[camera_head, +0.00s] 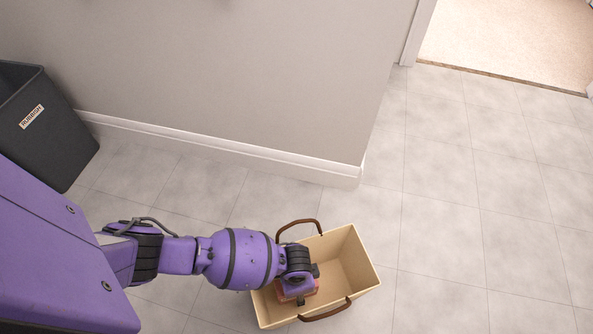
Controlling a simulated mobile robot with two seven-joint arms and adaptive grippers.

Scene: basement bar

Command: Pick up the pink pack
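The pink pack (285,296) lies inside a cream basket (352,262) with two brown handles, which stands on the tiled floor at the lower middle. Only the pack's edges show, because my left gripper (300,297) covers most of it. My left arm comes in from the left, and its gripper points down into the basket, right over the pack. The fingers are hidden under the wrist, so I cannot tell whether they are open or shut, or whether they touch the pack. My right gripper is not in view.
A dark rubbish bin (45,125) stands against the wall at the left. A grey wall (230,70) with a white skirting board runs behind the basket and ends in a corner. Tiled floor (450,200) is clear to the right, with a doorway at the upper right.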

